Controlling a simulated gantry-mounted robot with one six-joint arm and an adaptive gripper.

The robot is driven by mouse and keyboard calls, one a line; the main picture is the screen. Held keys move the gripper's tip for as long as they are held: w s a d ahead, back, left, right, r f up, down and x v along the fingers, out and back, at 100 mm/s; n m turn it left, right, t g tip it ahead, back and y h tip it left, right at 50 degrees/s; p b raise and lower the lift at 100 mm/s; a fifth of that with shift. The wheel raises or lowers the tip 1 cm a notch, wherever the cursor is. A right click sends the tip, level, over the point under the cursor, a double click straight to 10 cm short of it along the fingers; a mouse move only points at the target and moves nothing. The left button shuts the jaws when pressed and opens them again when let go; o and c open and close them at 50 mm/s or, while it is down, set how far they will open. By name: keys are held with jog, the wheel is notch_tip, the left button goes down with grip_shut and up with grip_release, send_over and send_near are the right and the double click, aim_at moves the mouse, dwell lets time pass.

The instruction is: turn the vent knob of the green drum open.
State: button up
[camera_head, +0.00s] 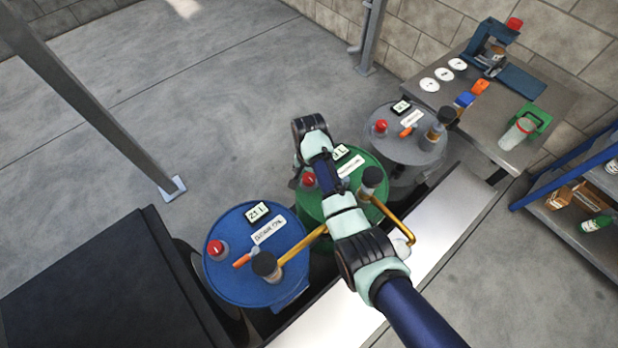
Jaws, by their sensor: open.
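The green drum (375,203) stands in the middle of a row of three drums, partly covered by my arm. A red knob (308,180) shows on the left of its lid, just beside my wrist; its turn position is too small to tell. A small display (341,151), a white label (351,166) and a dark-capped fitting (372,178) are also on the lid. My gripper (295,180) is mostly hidden under my wrist. Its visible part is open, close to the red knob on the drum's left side; whether it touches the knob is hidden.
A blue drum (225,281) stands at left front, a grey drum (398,150) at right rear. Yellow pipes (303,244) run near the lids. A dark box (110,290), a metal workbench (480,120) and a blue shelf (560,165) surround them. The floor behind is clear.

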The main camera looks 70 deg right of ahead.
jog(key=shift+c, duration=0.3)
jog(key=c, duration=1.1)
jog(key=shift+n+p, duration=0.3)
jog(key=shift+p, duration=0.1)
jog(key=n+p, duration=0.2)
jog(key=p, duration=0.1)
jog(key=shift+r+n, duration=0.2)
jog(key=shift+n, duration=0.1)
jog(key=n+p, duration=0.3)
jog(key=n, duration=0.2)
jog(key=shift+f, duration=0.1)
jog(key=n+p, duration=0.1)
jog(key=n, duration=0.8)
jog(key=shift+f+n+p, duration=0.1)
jog(key=shift+n+p, duration=0.3)
